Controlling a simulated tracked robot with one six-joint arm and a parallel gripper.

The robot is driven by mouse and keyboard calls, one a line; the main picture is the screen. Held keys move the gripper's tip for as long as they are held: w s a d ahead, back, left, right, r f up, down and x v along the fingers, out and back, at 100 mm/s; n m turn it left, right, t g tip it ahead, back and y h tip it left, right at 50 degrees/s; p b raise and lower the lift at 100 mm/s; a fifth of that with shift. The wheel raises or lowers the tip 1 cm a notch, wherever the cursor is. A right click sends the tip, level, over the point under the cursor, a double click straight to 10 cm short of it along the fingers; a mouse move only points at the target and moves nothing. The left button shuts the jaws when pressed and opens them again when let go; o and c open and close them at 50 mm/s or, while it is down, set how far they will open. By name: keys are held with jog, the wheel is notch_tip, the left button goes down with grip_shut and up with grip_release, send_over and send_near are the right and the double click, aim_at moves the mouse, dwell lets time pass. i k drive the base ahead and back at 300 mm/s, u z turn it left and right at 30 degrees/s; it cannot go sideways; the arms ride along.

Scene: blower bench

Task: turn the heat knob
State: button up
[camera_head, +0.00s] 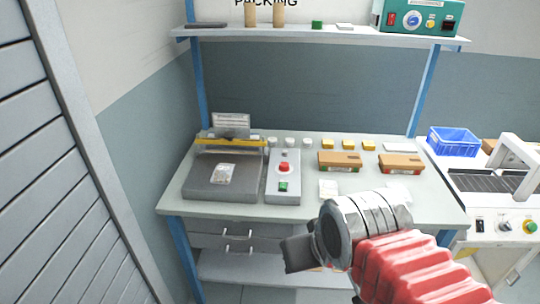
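No knob in view carries a readable heat label, so I cannot tell which one is the heat knob. A green control box (418,18) on the top shelf has a blue round knob (411,20), a red part on its left and a yellow label. My gripper (298,254) is a dark block in front of the bench's front edge, apart from these controls. Its fingers cannot be made out.
A dark flat plate machine (215,180) stands left on the bench (300,208). Two brown-topped boxes (339,160) and several yellow blocks lie right. A conveyor machine (490,183) with knobs and a blue crate (453,141) are at far right. A slatted shutter (60,180) borders the left.

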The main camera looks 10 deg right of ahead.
aim_at(285, 166)
jog(key=u, duration=0.05)
jog(key=i, duration=1.5)
jog(key=z, duration=0.65)
